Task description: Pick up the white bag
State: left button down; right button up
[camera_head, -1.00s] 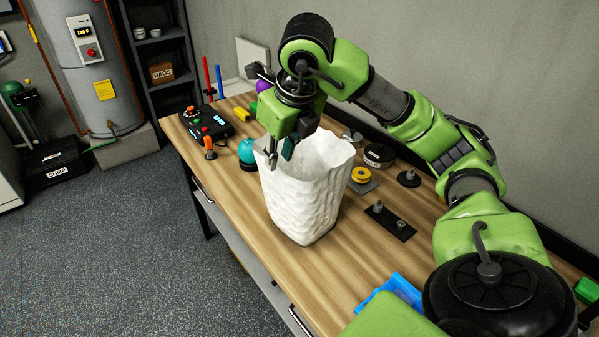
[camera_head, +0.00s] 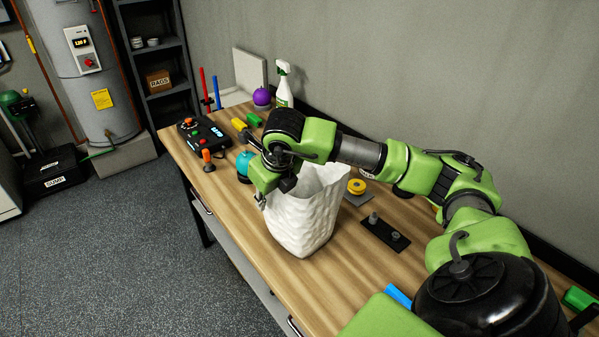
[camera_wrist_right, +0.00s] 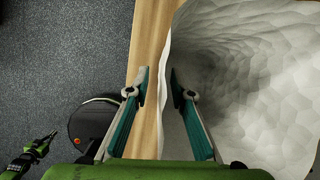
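The white bag (camera_head: 303,225) stands upright and open-topped on the wooden workbench (camera_head: 345,280), with a crinkled surface. My right gripper (camera_head: 265,198) is at the bag's left rim, pointing down, and partly hides that rim. In the right wrist view its two fingers (camera_wrist_right: 160,85) are apart, one outside the bag and one inside, with the bag's wall (camera_wrist_right: 240,75) edge between them. A gap shows between the fingers, so it is open. A small green and black part at the lower left of the wrist view seems to be my left gripper (camera_wrist_right: 35,150); its fingers are unclear.
A teal round object (camera_head: 243,166) stands close behind the bag's left side. A control box (camera_head: 202,132), an orange-handled item (camera_head: 207,160) and a spray bottle (camera_head: 284,85) are farther back. A black plate with pegs (camera_head: 385,234) lies right of the bag. The bench front is clear.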

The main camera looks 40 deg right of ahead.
jog(key=shift+x, duration=0.75)
jog(key=shift+f, duration=0.1)
grip_shut()
